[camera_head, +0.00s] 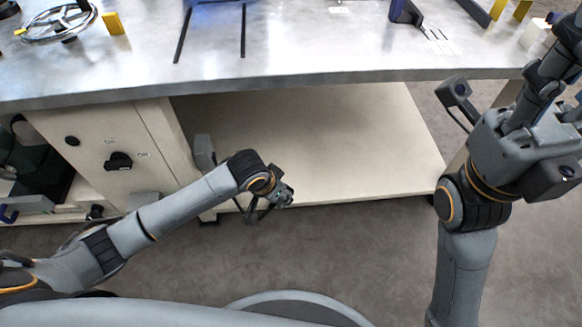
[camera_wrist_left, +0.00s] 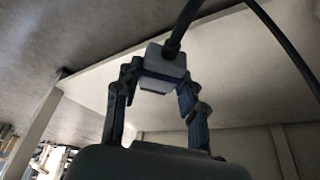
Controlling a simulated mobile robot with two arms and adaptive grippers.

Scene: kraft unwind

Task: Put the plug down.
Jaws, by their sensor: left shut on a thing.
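The plug (camera_wrist_left: 165,63) is a small grey block with a black cable (camera_wrist_left: 181,28) running from it, in the left wrist view. My left gripper (camera_wrist_left: 157,84) is shut on it, one finger on each side.
A pale cabinet (camera_head: 100,140) with a black knob (camera_head: 118,161) stands beneath. The wide lower shelf (camera_head: 350,140) is bare. A second cable (camera_wrist_left: 285,40) crosses the wrist view.

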